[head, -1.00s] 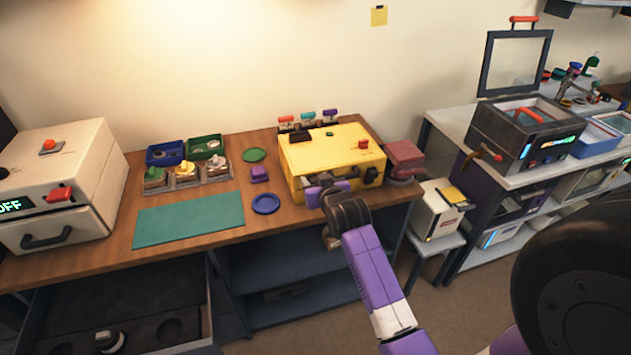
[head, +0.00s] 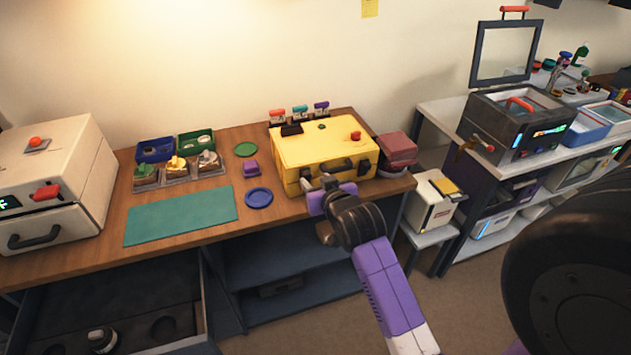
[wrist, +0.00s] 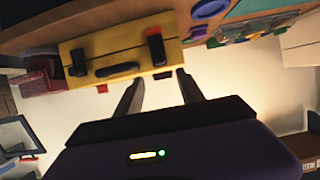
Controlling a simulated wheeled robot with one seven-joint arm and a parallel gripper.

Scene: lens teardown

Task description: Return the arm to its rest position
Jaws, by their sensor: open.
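My gripper (head: 322,183) is in front of the yellow case (head: 322,153) on the wooden bench, near its front face. In the wrist view, my gripper (wrist: 163,92) shows two dark fingers spread apart with nothing between them. The yellow case (wrist: 125,47) appears beyond the fingertips, with its dark handle and latches. My purple arm (head: 385,280) reaches up from the lower right. Whether the fingers touch the case is hard to tell; a gap seems to show in the wrist view.
A teal mat (head: 180,215), a blue dish (head: 259,197) and a purple block (head: 251,168) lie left of the case. Dark red blocks (head: 397,150) stand right of it. Below, an open drawer (head: 150,310) juts out at the left. A white box (head: 432,205) stands on a low stand.

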